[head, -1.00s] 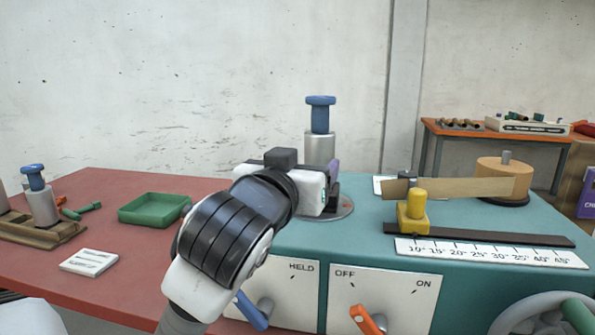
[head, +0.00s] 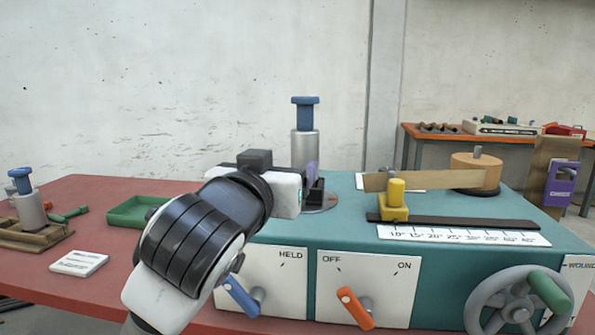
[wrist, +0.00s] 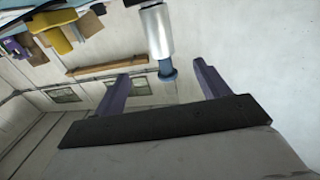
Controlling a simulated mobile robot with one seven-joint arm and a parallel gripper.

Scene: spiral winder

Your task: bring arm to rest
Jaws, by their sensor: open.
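My gripper (head: 313,180) is at the left end of the teal machine (head: 340,215), in front of a silver cylinder with a blue spool-shaped top (head: 304,143). In the wrist view its two purple fingers (wrist: 162,85) are spread apart with nothing held between them. The silver cylinder (wrist: 156,32) appears upside down there, beyond the fingertips and apart from them. My arm reaches in from the lower left in the head view. It hides part of the machine's left front and the cylinder's foot.
The machine carries a tan roll (head: 476,170) with a strip, a yellow block (head: 394,205) and an angle scale (head: 460,236). Its front has a blue lever (head: 240,296), an orange lever (head: 354,307) and a handwheel (head: 518,308). A green tray (head: 135,213) stands on the red table.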

